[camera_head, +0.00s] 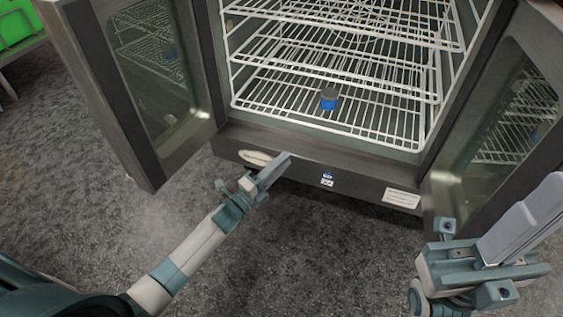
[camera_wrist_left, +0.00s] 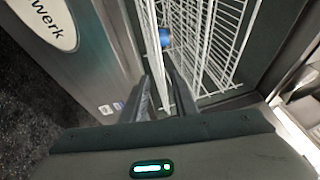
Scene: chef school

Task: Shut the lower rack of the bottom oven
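The bottom oven (camera_head: 290,152) stands with its glass doors swung open. Its lower wire rack (camera_head: 375,126) is white and lies inside near the front opening, with a small blue-and-grey object (camera_head: 328,98) on it. My left gripper (camera_head: 285,160) is in front of the oven's lower front panel, just below the rack's front edge. In the left wrist view its fingers (camera_wrist_left: 162,92) stand apart, with white rack wires (camera_wrist_left: 208,45) showing between and beyond them. I cannot tell whether they touch the rack. My right gripper (camera_head: 525,220) is at the lower right, near the right door; its finger gap is unclear.
The left oven door (camera_head: 140,150) and right oven door (camera_head: 440,190) flank the opening. More wire racks (camera_head: 350,20) sit above. Grey carpet (camera_head: 320,250) is clear in front. A green crate (camera_head: 15,25) is at the far left.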

